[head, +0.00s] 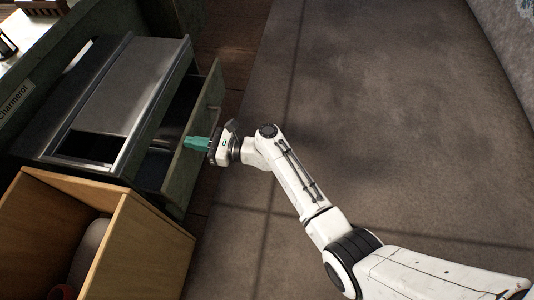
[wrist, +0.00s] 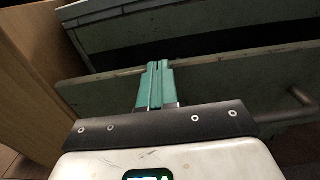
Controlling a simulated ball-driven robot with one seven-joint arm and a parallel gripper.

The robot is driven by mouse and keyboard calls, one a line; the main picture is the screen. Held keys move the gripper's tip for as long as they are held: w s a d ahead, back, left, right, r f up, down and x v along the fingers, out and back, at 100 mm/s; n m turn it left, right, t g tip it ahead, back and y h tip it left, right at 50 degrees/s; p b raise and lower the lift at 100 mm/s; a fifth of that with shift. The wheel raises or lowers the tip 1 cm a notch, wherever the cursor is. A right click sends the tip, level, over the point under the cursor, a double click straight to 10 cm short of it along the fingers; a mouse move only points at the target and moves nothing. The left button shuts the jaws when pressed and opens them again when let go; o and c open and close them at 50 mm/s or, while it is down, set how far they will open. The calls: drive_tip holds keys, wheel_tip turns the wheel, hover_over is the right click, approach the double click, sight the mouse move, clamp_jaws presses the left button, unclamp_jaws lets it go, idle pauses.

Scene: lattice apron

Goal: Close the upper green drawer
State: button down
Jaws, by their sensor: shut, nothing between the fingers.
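The green drawer (head: 206,112) stands pulled out from the right side of a dark cabinet with a metal top. Its dark inside shows between its front panel and the cabinet. In the wrist view its front (wrist: 225,82) runs across the picture, with a bar handle (wrist: 300,97) at the right. My gripper (head: 188,143) has teal fingers that are shut and empty. They point at the drawer front near its upper edge. In the wrist view the fingertips (wrist: 158,67) overlap that edge; I cannot tell whether they touch it.
The cabinet (head: 130,85) has an opening in its top. An open wooden box (head: 150,245) stands in front of it at the lower left, holding a pale rounded object (head: 90,250). The grey floor (head: 380,100) to the right is clear.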

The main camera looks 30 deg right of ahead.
sight(154, 136)
drive_tip(key=b+x, duration=0.2)
drive_tip(key=x, duration=0.6)
drive_tip(key=shift+w+r, duration=0.1)
drive_tip(key=shift+a+r, duration=0.1)
